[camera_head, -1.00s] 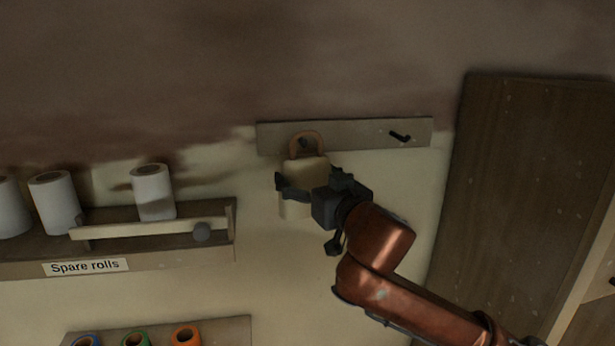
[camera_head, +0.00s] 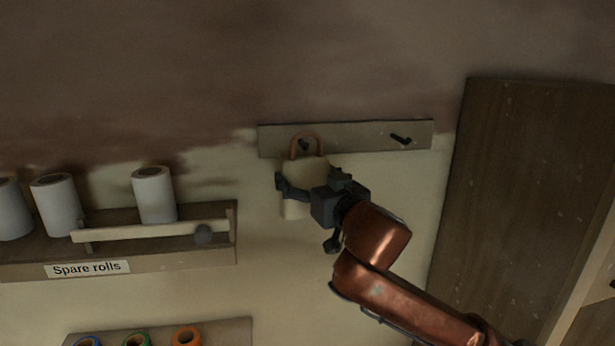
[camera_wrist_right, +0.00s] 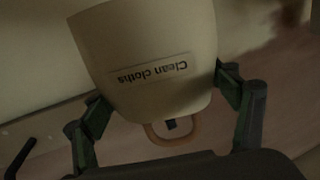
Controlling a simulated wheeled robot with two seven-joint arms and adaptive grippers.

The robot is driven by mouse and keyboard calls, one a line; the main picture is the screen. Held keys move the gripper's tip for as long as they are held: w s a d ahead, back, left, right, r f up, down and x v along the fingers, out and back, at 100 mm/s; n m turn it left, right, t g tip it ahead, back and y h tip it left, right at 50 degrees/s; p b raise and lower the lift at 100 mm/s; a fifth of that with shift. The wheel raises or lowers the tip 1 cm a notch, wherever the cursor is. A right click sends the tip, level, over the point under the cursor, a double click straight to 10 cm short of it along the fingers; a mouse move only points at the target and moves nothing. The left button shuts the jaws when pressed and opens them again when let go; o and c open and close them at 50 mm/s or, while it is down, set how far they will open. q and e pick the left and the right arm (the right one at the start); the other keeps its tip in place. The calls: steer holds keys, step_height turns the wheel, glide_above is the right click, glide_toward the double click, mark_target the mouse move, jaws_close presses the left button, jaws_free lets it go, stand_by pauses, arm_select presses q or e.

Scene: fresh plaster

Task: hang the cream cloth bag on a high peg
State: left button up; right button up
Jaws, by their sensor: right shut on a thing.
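The cream cloth bag (camera_head: 304,172) hangs upright against the peg rail (camera_head: 350,139), with its tan handle loop (camera_head: 306,143) in front of the rail. In the right wrist view the bag (camera_wrist_right: 150,50) appears upside down with a "Clean cloths" label. My right gripper (camera_head: 309,187) is shut on the bag, one finger at each side. A dark peg (camera_head: 304,145) shows inside the loop; the wrist view also shows its dark tip (camera_wrist_right: 171,124) there. I cannot tell whether the loop rests on it. A second dark peg (camera_head: 401,139) at the right is bare. My left gripper is out of view.
A "Spare rolls" shelf (camera_head: 185,248) with white rolls (camera_head: 154,195) and a front bar is at the left. Coloured tape rolls (camera_head: 187,336) sit lower down. A tall brown wooden panel (camera_head: 520,180) stands at the right. The wall below the rail is otherwise clear.

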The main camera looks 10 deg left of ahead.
steer(key=shift+w+a+p, duration=0.3)
steer(key=shift+w+p, duration=0.05)
steer(key=shift+w, duration=0.4)
steer(key=shift+w+a+p, duration=0.3)
steer(key=shift+w+a, duration=0.05)
steer(key=shift+w, duration=0.45)
steer(key=shift+w+a+p, duration=0.3)
steer(key=shift+w+p, duration=0.05)
steer(key=shift+w, duration=0.4)
steer(key=shift+f+b, duration=0.75)
steer(key=shift+f, duration=0.3)
steer(key=o, duration=1.5)
steer(key=shift+c, duration=0.2)
steer(key=shift+s, duration=0.1)
